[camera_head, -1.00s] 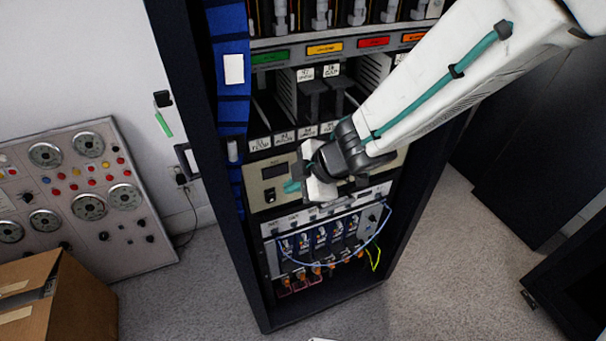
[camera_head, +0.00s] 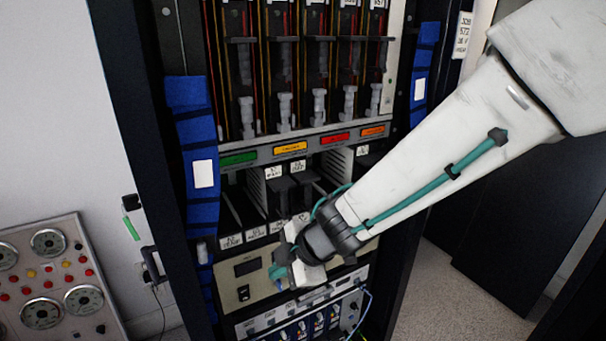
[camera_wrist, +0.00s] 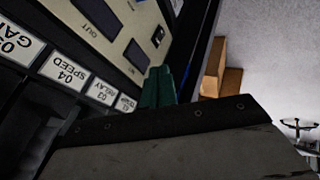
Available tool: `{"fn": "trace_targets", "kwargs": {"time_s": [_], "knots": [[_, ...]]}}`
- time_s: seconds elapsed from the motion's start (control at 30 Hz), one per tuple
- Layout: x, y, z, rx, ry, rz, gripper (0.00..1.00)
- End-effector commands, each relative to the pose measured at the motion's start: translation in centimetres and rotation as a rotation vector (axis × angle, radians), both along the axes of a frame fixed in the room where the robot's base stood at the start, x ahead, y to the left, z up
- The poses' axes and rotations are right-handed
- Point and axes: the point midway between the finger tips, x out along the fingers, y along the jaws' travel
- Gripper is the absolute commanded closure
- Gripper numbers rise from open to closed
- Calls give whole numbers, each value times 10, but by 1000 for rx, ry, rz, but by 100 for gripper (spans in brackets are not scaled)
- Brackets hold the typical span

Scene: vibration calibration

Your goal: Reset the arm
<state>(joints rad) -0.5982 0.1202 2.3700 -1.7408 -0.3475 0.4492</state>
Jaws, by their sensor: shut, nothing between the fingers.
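My gripper (camera_head: 278,272) is in front of the equipment rack (camera_head: 165,165), at the height of a beige panel (camera_head: 240,287) with a small dark display. In the wrist view its green fingers (camera_wrist: 158,88) are together with nothing between them. The beige panel (camera_wrist: 110,30) and a row of white labels (camera_wrist: 62,72) show just beyond the fingers. My white arm reaches in from the upper right and hides part of the rack's right side. I cannot tell whether the fingertips touch the panel.
Slots with black modules (camera_head: 290,190) lie above the gripper, under a strip of coloured labels (camera_head: 290,148). A gauge panel (camera_head: 55,275) stands at the lower left. Dark cabinets (camera_head: 510,240) are at the right. Grey floor (camera_head: 440,285) shows between rack and cabinets.

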Motion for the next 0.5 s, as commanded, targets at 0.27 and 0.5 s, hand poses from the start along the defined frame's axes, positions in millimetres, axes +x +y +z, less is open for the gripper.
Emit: {"fn": "trace_targets", "kwargs": {"time_s": [0.27,0.5], "knots": [[58,-94,20,-155,-148,-536,100],[13,-255,67,-322,6,-1224,100]]}}
